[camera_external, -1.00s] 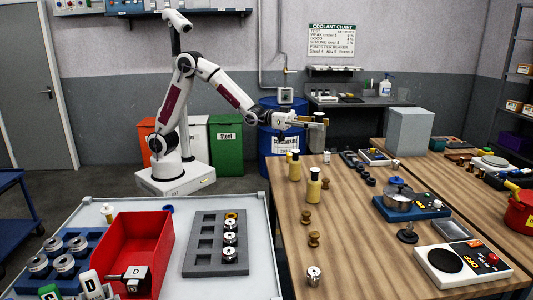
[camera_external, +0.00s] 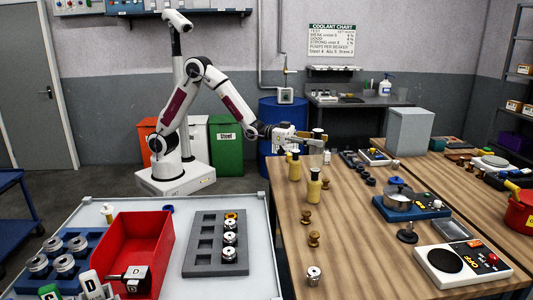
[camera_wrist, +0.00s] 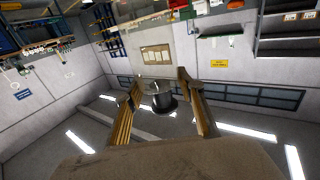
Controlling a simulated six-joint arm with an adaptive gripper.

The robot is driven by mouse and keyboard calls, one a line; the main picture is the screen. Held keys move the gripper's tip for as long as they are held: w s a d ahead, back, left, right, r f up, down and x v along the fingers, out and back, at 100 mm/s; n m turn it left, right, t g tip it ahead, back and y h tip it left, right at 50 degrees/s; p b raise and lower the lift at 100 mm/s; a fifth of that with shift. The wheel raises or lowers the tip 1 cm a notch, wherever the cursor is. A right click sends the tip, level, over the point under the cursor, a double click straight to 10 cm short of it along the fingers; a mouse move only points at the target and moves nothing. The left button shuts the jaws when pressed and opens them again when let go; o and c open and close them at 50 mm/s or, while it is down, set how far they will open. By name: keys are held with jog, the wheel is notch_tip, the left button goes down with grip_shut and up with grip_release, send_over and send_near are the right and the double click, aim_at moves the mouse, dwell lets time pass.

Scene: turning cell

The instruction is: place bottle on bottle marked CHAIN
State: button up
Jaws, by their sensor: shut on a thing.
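My gripper (camera_external: 317,139) is over the far left part of the wooden table, shut on a small dark-topped bottle (camera_external: 318,131), which is partly hidden by the fingers. In the wrist view a grey cylinder with a black rim (camera_wrist: 162,97) sits between the two fingers (camera_wrist: 161,108). No marking on any bottle is readable, so I cannot tell which is CHAIN.
A small white item (camera_external: 327,158) stands near my gripper. Brown spools (camera_external: 314,239) and a metal part (camera_external: 313,275) lie along the table's left side. The blue drum (camera_external: 268,112) stands behind.

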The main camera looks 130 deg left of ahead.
jog(key=shift+f, duration=0.7)
jog(key=shift+f, duration=0.2)
jog(key=o, duration=1.1)
jog(key=shift+r, duration=0.1)
jog(key=shift+r, duration=0.1)
jog(key=shift+v, duration=6)
